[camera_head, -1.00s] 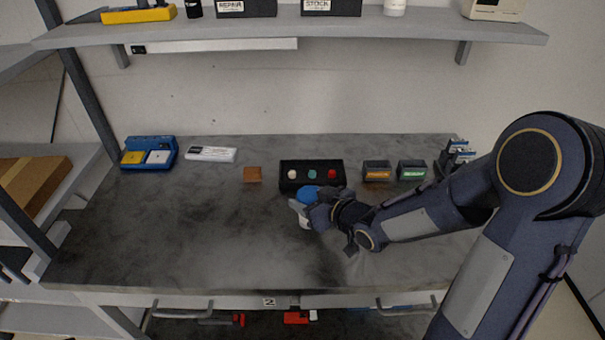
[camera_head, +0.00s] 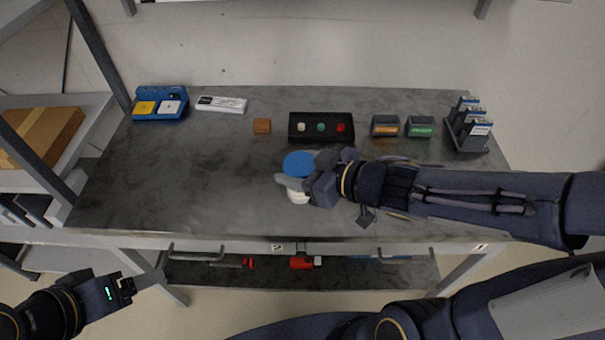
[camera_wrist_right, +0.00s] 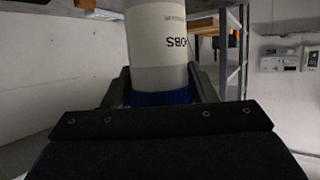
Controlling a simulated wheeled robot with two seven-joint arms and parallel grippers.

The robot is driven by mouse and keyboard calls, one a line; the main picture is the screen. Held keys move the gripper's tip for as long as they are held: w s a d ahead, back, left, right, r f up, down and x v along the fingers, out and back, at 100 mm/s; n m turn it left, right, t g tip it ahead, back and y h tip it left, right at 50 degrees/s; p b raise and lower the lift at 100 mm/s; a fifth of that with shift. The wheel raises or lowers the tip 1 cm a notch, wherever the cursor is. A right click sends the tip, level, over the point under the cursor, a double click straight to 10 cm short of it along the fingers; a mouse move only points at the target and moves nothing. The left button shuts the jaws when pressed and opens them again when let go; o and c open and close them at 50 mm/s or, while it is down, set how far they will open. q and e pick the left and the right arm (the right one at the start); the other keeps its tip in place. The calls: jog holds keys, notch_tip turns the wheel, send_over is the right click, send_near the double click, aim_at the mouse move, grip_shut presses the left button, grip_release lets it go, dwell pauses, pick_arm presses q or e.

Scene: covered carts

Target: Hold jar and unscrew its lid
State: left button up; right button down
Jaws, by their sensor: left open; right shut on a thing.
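The jar (camera_head: 298,196) is white with a blue lid (camera_head: 299,163) and is over the table, in front of the black tray. In the right wrist view, the jar (camera_wrist_right: 157,35) shows a white label with dark upside-down lettering. The blue lid (camera_wrist_right: 160,98) is at the lower end there, between the fingers. I cannot tell whether the jar touches the table. My left gripper (camera_head: 143,282) is open and empty at the lower left, off the table's front edge, far from the jar.
The black tray (camera_head: 320,141) holds three coloured knobs. Two labelled bins (camera_head: 386,126) and a dark rack (camera_head: 469,133) stand right of it. The table's left front (camera_head: 180,195) is clear.

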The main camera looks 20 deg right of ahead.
jog(key=shift+s+d+r, duration=0.1)
jog(key=shift+s+d, duration=0.05)
jog(key=shift+s, duration=0.05)
jog(key=shift+w+d+f+b, duration=0.6)
jog(key=shift+w+f+b, duration=0.05)
jog(key=shift+w+f, duration=1.55)
jog(key=shift+w+d+f+b, duration=0.65)
jog(key=shift+w+f+b, duration=0.05)
jog(key=shift+w+f, duration=1.4)
jog(key=shift+w+d+f+b, duration=0.6)
jog(key=shift+w+f+b, duration=0.05)
jog(key=shift+w+f, duration=1.55)
jog(key=shift+f, duration=0.15)
jog(key=c, duration=0.6)
grip_release()
jog(key=shift+o, duration=0.2)
jog(key=shift+r, duration=0.2)
